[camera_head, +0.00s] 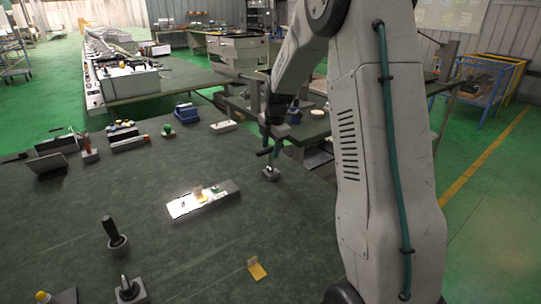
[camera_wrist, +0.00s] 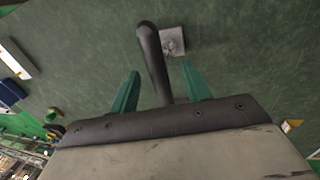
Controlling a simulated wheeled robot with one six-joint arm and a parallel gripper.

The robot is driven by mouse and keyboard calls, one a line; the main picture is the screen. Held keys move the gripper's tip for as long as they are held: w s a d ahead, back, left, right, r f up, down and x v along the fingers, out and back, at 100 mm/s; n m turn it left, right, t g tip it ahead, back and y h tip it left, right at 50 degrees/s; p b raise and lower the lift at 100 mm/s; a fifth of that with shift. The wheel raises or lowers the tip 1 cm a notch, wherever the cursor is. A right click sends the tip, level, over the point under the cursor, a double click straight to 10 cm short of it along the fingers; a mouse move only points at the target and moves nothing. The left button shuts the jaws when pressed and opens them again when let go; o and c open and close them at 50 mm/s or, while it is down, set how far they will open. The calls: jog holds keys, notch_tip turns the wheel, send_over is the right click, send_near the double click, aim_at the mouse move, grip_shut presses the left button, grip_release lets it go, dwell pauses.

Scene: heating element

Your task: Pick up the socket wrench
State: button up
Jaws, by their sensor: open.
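The socket wrench appears to be the dark, bent tool (camera_wrist: 152,58) in the wrist view. Its shaft runs between my fingers, and its bent end lies near a small grey block (camera_wrist: 173,41). In the head view the block (camera_head: 271,173) sits on the dark green tabletop, below my gripper (camera_head: 272,147). The tool's dark end (camera_head: 264,152) sticks out to the left there. My gripper (camera_wrist: 160,69) is open, with one green finger on each side of the shaft and visible gaps. The shaft's lower end is hidden behind the gripper body.
On the table (camera_head: 150,262) are a lit white plate (camera_head: 203,199), a yellow piece (camera_head: 257,269) and an upright black-handled tool (camera_head: 115,234). A blue item (camera_head: 186,112) and several other tools stand along the far side. The tabletop around the block is clear.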

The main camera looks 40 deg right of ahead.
grip_shut()
jog(key=shift+r, duration=0.15)
